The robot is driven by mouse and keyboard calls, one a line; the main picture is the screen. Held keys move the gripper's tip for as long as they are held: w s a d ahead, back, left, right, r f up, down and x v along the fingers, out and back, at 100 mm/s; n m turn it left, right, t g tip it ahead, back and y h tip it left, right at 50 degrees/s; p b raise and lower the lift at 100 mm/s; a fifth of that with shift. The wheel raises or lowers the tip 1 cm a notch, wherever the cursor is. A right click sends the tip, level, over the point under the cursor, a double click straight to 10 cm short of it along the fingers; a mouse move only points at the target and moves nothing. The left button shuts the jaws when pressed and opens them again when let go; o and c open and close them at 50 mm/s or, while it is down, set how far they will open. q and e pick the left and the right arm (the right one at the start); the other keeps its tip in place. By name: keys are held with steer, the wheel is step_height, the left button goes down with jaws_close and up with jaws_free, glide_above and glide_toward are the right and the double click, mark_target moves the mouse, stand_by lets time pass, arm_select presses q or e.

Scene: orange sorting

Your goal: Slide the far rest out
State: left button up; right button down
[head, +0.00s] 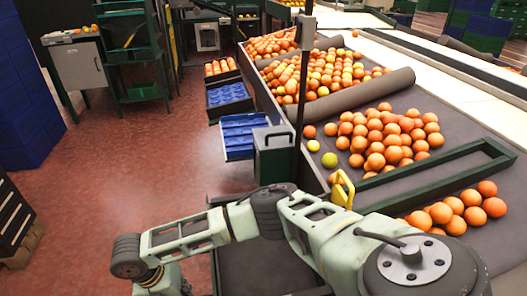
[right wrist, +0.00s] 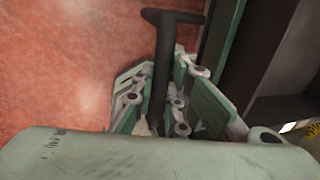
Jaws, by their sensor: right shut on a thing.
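In the right wrist view my right gripper (right wrist: 158,100) is shut on a dark bar with a crosswise top, like a T-shaped handle (right wrist: 164,62). The bar stands between the pale green fingers, over red floor. I cannot tell from this view which rest the handle belongs to. In the head view one of my arms crosses the bottom from the right, and its gripper is outside the picture. Shelf-like supports at the table's left side hold a blue tray (head: 243,133), another blue tray (head: 228,94) and a crate of oranges (head: 221,68). My left gripper is not seen.
The sorting table (head: 345,94) slopes away at right with heaps of oranges (head: 385,137). A green frame (head: 455,158) lies across it. A grey-green box (head: 273,160) and dark post stand at its edge. The red floor (head: 130,170) at left is open.

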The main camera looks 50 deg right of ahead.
steer(key=w+a+b, duration=0.3)
steer(key=w+a, duration=0.1)
steer(key=a, duration=0.3)
steer(key=shift+w+b, duration=0.35)
steer(key=shift+w, duration=0.05)
steer(key=c, duration=2.2)
jaws_free()
steer(key=shift+w, duration=0.1)
steer(key=o, duration=0.4)
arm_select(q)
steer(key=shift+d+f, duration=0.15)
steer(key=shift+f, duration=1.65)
arm_select(e)
steer(key=o, duration=0.4)
steer(key=shift+o, duration=0.2)
